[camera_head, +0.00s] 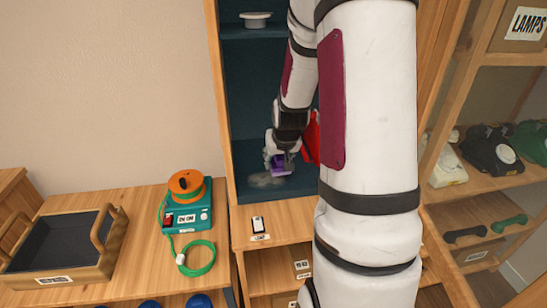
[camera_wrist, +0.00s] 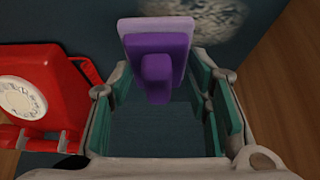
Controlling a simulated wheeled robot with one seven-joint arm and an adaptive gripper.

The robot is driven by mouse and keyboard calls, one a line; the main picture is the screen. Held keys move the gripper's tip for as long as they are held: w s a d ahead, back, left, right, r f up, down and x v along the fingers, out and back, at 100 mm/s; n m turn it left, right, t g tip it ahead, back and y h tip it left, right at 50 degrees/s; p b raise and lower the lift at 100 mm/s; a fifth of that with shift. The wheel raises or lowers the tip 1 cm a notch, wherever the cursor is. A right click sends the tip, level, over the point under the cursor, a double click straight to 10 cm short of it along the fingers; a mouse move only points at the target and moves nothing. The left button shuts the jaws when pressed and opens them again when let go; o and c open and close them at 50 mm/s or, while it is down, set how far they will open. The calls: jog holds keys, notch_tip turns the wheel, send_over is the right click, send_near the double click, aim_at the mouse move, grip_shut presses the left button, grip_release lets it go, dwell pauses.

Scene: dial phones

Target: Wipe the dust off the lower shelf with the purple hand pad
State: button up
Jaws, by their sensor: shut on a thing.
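My gripper (camera_head: 284,152) is inside the dark blue cabinet, low over the lower shelf (camera_head: 245,193). It is shut on the purple hand pad (camera_head: 278,167). In the wrist view the pad (camera_wrist: 180,40), with its raised grip, lies between the fingers of my gripper (camera_wrist: 158,85). The dust (camera_wrist: 212,17) also shows beside the pad's upper right edge in the wrist view. I cannot tell whether the pad touches the shelf.
A red dial phone (camera_wrist: 35,90) stands on the shelf close to my gripper; my arm partly hides it (camera_head: 310,140) in the head view. Wooden cabinet walls (camera_wrist: 275,75) bound the shelf. A teal box (camera_head: 187,213) with an orange reel and a wooden tray (camera_head: 25,268) stand at left.

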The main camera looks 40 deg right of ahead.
jog(key=shift+s+d+p, duration=0.55)
jog(key=shift+d, duration=0.15)
jog(key=shift+r, duration=0.1)
jog(key=shift+w+a, duration=0.1)
jog(key=shift+w+a+r+b, duration=0.1)
jog(key=shift+w+a+b, duration=0.45)
jog(key=shift+a, duration=0.25)
jog(key=shift+w+a+f+b, duration=0.1)
jog(key=shift+w+a+b, duration=0.5)
jog(key=shift+a, duration=0.2)
jog(key=shift+w+a+r+b, duration=0.1)
jog(key=shift+w+a+b, duration=0.45)
jog(key=shift+a, duration=0.25)
jog(key=shift+w+a+r+p, duration=0.15)
jog(key=shift+w+a, duration=0.3)
jog(key=shift+a, duration=0.25)
jog(key=shift+w+a+p, duration=0.15)
jog(key=shift+w+a, duration=0.3)
jog(key=shift+a, duration=0.25)
jog(key=shift+w+a+r+p, duration=0.15)
jog(key=shift+w+a, duration=0.3)
jog(key=shift+a, duration=0.25)
